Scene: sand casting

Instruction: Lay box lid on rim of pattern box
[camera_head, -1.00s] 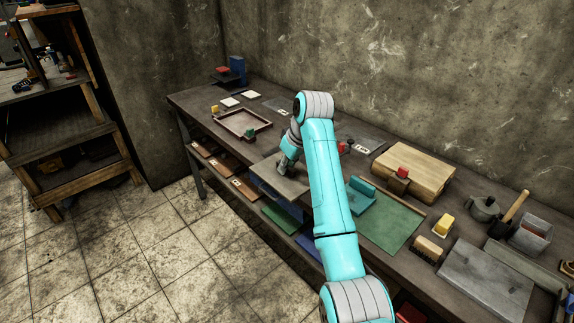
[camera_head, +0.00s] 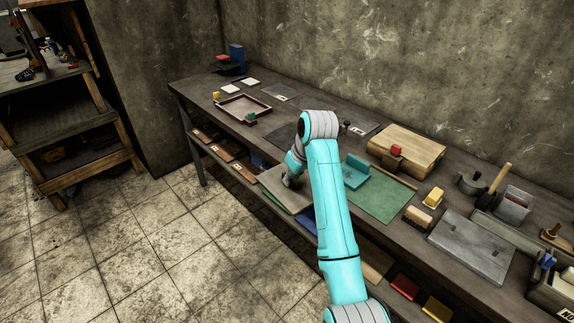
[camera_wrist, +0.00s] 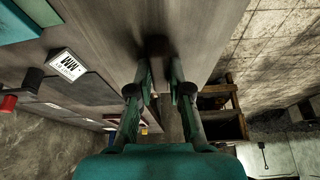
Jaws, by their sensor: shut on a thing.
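A flat grey-brown panel, which looks like the box lid (camera_head: 272,181), is at my gripper (camera_head: 291,181) in the head view. It appears out over the front edge of the workbench, partly hidden by my arm. In the wrist view my gripper (camera_wrist: 159,92) has its two fingers a little apart, shut on the lid; the grasp itself is hard to make out. A shallow brown tray with a raised rim (camera_head: 226,114) lies behind and left of the lid. I cannot tell whether it is the pattern box.
Right of my arm are a teal block (camera_head: 355,172), a green mat (camera_head: 385,200), a wooden block (camera_head: 425,150) and a grey slab (camera_head: 470,245). Small coloured blocks stand on the bench. A lower shelf holds several flat boards. Floor tiles (camera_head: 150,250) in front are clear.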

